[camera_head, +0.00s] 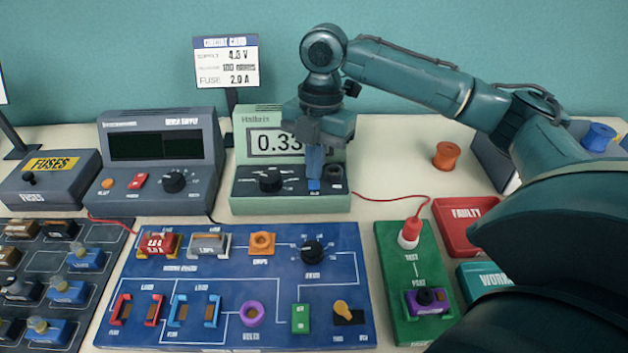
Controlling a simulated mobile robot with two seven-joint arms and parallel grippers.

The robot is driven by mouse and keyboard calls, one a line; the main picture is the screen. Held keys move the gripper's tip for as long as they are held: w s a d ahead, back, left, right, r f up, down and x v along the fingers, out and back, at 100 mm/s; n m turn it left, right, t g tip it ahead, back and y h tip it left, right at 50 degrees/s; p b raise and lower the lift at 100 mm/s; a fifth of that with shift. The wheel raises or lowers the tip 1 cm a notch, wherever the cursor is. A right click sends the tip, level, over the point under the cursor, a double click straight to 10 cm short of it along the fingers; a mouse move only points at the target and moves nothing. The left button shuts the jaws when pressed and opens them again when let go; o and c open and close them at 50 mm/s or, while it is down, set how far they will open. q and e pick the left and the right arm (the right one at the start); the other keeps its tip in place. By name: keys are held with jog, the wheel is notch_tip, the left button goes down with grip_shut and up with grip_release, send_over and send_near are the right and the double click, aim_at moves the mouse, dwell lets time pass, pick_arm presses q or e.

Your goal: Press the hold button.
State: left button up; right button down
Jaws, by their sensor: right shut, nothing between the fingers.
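A pale green meter (240,185) stands at the back middle of the table, its display showing a reading that starts 0.33. On its lower panel are a black knob (270,180), a small blue button (314,186) and a dark round socket (334,172). My right gripper (314,176) points down over the panel, shut and empty, with its tips at the blue button. I cannot tell whether they touch it or whether it is pressed. The button's label is unreadable, and the gripper hides part of the display. My left gripper is not in view.
A dark power supply (205,150) stands left of the meter, with a sign (226,62) behind. A blue circuit board (235,285) lies in front. A green board (385,270) with a red-wired probe (410,232) is at right, near a red tray (450,245). My right arm crosses the right side.

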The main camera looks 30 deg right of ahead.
aim_at(315, 183)
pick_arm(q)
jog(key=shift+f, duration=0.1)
pick_arm(e)
jog(key=shift+f, duration=0.85)
dwell(0.8)
jog(key=shift+r+p, duration=0.8)
jog(key=shift+p, duration=0.05)
jog(key=shift+r+p, duration=0.7)
jog(key=shift+p, duration=0.15)
jog(key=r+p, duration=0.2)
jog(key=shift+p, duration=0.35)
pick_arm(q)
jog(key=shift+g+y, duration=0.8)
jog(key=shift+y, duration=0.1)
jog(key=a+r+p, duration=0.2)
jog(key=p, duration=0.1)
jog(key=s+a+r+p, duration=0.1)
jog(key=p, duration=0.1)
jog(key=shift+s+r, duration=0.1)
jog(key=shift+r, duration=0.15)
pick_arm(e)
notch_tip(315, 183, up, 5)
jog(key=shift+r, duration=0.1)
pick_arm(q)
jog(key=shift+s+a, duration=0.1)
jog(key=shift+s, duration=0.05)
pick_arm(e)
jog(key=shift+s+a, duration=0.1)
